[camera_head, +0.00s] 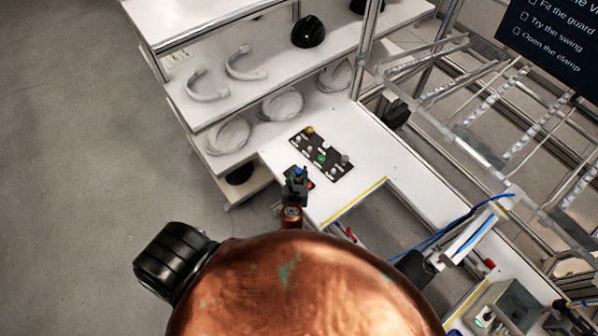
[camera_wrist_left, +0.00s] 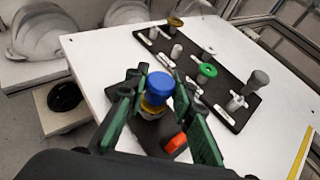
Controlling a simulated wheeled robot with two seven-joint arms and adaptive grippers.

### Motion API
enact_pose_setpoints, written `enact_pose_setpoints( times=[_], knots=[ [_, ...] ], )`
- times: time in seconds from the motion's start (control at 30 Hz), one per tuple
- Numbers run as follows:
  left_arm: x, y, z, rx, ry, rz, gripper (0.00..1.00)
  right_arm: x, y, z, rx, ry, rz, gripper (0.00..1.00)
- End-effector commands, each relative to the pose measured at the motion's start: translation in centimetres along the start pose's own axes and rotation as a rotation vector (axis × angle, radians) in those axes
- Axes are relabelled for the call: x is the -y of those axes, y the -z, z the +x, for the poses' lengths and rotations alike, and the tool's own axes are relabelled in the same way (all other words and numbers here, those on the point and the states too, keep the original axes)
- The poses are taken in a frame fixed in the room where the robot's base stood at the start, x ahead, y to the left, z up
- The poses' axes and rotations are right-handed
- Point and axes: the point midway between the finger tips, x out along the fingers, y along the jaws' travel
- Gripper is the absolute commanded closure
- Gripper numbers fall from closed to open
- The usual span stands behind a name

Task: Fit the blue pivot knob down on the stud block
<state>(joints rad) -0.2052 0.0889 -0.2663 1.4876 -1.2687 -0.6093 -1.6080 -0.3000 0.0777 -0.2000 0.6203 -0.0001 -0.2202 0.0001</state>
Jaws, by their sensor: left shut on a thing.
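The blue pivot knob (camera_wrist_left: 160,84) has a round blue cap with a brass-coloured part under it. It shows small in the head view (camera_head: 299,171). My left gripper (camera_wrist_left: 158,82) is shut on the knob, with green-padded fingers on either side; it also shows in the head view (camera_head: 297,174). A small dark block (camera_wrist_left: 150,128), which looks like the stud block, lies on the white table below the knob. An orange-red piece (camera_wrist_left: 175,143) is at its near right. The fingers and knob hide much of the block, and I cannot tell whether the knob touches it. My right gripper is not in view.
A black tray (camera_wrist_left: 222,104) beyond the block holds several knobs and metal parts, including a green one (camera_wrist_left: 207,71). White helmet shells (camera_head: 228,136) stand on shelves at the left. A yellow stripe (camera_head: 352,200) edges the table.

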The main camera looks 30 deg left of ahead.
Motion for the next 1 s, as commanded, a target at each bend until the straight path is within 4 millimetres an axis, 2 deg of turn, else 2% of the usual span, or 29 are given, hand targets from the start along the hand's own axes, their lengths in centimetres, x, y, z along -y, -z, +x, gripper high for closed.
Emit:
enact_pose_setpoints(
  times=[0.23, 0.27, 0.53, 0.83, 1.0],
  knots=[
    [0.0, 0.7, 0.2, -0.001, 0.0, 0.0, 0.94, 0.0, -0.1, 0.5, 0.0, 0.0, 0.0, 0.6],
    [0.0, 0.6, 0.2, -0.001, 0.0, 0.0, 0.76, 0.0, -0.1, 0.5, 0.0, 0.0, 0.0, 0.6],
    [0.0, 0.5, 0.2, 0.0, 0.0, 0.0, 0.57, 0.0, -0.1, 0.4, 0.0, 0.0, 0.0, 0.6],
    [0.0, 0.5, 0.1, 0.0, 0.0, -0.001, 0.57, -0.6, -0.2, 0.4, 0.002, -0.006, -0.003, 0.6],
    [-0.1, 0.6, -1.7, -0.001, -0.001, -0.002, 0.57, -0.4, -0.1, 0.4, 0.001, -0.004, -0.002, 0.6]
  ],
)
